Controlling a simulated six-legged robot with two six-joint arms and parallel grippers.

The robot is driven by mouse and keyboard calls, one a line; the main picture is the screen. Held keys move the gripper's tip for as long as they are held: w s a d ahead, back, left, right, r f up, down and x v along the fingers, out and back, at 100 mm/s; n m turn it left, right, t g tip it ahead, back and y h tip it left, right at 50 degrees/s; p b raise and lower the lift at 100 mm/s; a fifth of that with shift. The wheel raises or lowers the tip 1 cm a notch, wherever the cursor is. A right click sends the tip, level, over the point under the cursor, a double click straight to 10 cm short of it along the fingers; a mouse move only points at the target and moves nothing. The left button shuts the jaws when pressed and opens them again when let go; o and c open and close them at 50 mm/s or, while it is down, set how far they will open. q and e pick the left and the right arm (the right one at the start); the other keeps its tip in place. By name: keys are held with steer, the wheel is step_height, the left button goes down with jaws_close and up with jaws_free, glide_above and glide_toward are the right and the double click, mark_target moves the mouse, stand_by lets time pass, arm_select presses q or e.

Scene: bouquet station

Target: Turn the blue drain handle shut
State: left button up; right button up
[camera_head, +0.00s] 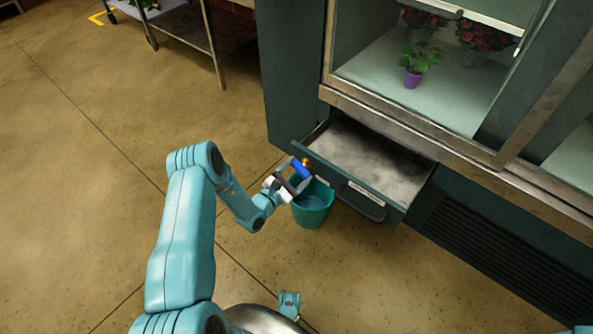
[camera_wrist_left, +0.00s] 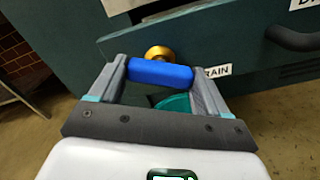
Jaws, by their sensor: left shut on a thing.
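The blue drain handle (camera_head: 301,167) sits on a brass fitting at the left end of the open drawer's front. In the left wrist view the blue handle (camera_wrist_left: 160,73) lies crosswise between the two fingers, with the brass fitting (camera_wrist_left: 159,52) just behind it. My left gripper (camera_head: 289,181) is shut on the handle; it also shows in the left wrist view (camera_wrist_left: 158,82). A teal bucket (camera_head: 313,206) with water-like contents stands on the floor below the handle.
The drawer (camera_head: 368,165) is pulled out from the dark green cabinet, with a dark pull handle (camera_head: 360,203) on its front. A potted plant (camera_head: 411,78) stands in the display case above. A metal cart (camera_head: 190,30) stands at the back. Floor at left is clear.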

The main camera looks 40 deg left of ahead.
arm_select(q)
steer(key=m+p, duration=0.1)
steer(key=m, duration=0.5)
steer(key=shift+m+p, duration=0.3)
steer(key=m+p, duration=0.1)
steer(key=m, duration=0.5)
steer(key=shift+p, duration=0.3)
steer(key=o, duration=1)
steer(key=s+p, duration=0.1)
steer(key=s, duration=0.4)
steer(key=s+a+p, duration=0.1)
steer(key=s, duration=0.5)
steer(key=s+p, duration=0.2)
steer(key=s, duration=0.3)
steer(key=shift+s+a, duration=0.15)
steer(key=shift+s, duration=0.05)
